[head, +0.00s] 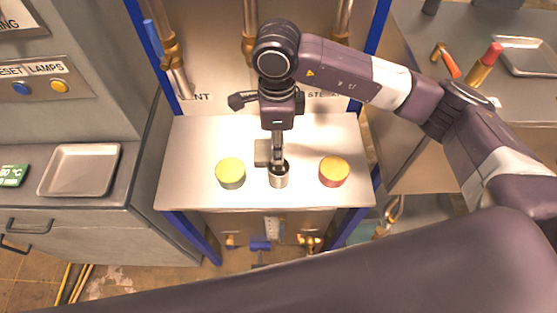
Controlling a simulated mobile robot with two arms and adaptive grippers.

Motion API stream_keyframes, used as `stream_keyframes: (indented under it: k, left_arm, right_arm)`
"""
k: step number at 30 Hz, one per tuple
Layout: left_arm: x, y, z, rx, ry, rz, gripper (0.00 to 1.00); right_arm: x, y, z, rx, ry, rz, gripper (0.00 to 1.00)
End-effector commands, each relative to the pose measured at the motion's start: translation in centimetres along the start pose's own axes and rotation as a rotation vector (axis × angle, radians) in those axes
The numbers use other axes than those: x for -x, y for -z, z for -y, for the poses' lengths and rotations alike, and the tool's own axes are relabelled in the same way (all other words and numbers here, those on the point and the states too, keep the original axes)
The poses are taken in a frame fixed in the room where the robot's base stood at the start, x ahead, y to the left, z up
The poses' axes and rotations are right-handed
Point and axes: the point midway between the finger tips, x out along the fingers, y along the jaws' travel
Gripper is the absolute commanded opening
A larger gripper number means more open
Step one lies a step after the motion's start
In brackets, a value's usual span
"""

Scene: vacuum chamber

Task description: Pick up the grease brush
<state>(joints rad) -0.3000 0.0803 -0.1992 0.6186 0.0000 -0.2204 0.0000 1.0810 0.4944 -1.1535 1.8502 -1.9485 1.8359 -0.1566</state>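My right gripper (278,160) comes in from the right and points down over a small metal cup (279,181) near the front of the steel shelf. Its fingertips are at the cup's mouth. The fingers look close together, but whether they are shut on anything is too small to tell. I cannot make out the grease brush clearly; any brush in the cup is hidden by the gripper. My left gripper is out of view.
A yellow-topped tin (230,172) stands left of the cup and a red tin with a yellow top (334,171) stands right. A small grey-beige block (262,152) is behind the cup. The left counter holds a metal tray (80,170); the right bench holds a red-handled tool (447,62).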

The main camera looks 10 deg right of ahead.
Motion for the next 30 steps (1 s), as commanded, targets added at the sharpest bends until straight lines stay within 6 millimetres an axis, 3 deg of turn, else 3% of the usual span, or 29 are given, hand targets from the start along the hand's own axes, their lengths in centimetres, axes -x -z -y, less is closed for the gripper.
stream_keyframes:
  k: [4, 9, 18, 26, 30]
  left_arm:
    - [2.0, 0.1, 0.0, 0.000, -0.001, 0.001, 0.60]
    - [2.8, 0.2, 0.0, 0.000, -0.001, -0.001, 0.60]
    - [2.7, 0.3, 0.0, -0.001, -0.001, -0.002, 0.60]
    - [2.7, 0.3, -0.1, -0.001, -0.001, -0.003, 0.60]
    - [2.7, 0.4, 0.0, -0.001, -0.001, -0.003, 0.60]
  right_arm:
    - [-1.6, 0.4, -0.1, -0.003, -0.006, -0.003, 0.30]
    - [-4.0, 0.4, 0.0, -0.002, -0.003, -0.001, 0.30]
    - [-4.8, 0.3, 0.1, 0.001, 0.000, 0.000, 0.30]
    - [-4.7, 0.3, 0.1, 0.001, 0.000, 0.000, 0.01]
    - [-4.7, 0.3, 0.1, 0.001, 0.000, 0.000, 0.00]
